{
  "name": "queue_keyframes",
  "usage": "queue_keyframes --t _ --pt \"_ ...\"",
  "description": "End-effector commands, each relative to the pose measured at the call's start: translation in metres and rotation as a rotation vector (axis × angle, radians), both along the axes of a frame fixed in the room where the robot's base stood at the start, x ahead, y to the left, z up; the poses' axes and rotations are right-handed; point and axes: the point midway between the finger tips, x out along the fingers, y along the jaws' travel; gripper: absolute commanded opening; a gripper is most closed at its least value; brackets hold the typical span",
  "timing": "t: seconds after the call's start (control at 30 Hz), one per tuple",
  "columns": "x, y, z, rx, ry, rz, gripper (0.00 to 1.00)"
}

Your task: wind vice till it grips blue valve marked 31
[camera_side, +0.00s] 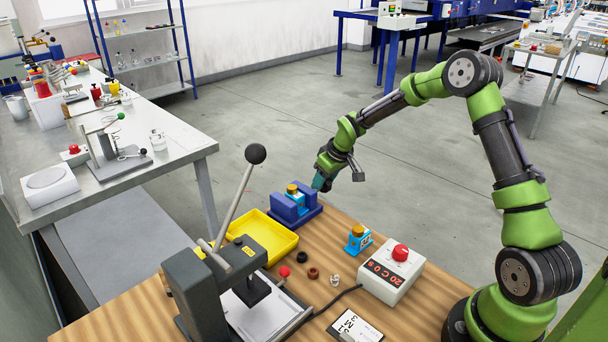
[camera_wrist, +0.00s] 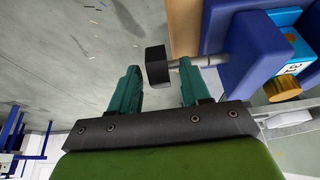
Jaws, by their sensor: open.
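The blue vice (camera_side: 284,209) stands at the far edge of the wooden bench. A blue valve with a brass top (camera_side: 292,190) sits upright between its jaws. In the wrist view the valve's white label (camera_wrist: 293,69) lies sideways and seems to read 31. I cannot tell whether the near jaw (camera_wrist: 238,48) touches the valve. The vice's black handle (camera_wrist: 157,68) sits on a grey screw outside this jaw. My gripper (camera_side: 319,184) is open beside the vice. In the wrist view its teal fingers (camera_wrist: 160,75) lie either side of the handle, with visible gaps.
A second blue valve (camera_side: 357,241) stands right of the vice. A yellow tray (camera_side: 287,245) is on the left, with a lever press (camera_side: 196,290) in front. A white box with a red knob (camera_side: 391,275) and small loose parts lie nearer.

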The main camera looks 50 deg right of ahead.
Motion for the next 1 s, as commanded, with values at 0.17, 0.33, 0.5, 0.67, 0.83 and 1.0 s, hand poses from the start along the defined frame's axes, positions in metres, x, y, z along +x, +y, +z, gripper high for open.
queue_keyframes --t 0.17,0.33,0.5,0.67,0.83,1.0 --pt "-0.0003 0.0 0.0001 0.0 0.001 0.0 0.31" --pt "-0.0004 -0.0001 0.0002 0.0 0.001 0.0 0.05" --pt "-0.0003 -0.0001 0.0003 0.0 0.003 -0.001 0.0" --pt "0.0002 -0.0002 0.0 0.0 0.03 0.0 0.0" --pt "0.0026 0.0001 0.0003 0.001 0.106 -0.002 0.0" --pt "0.0058 0.0005 -0.0006 -0.001 0.229 0.0 0.0"
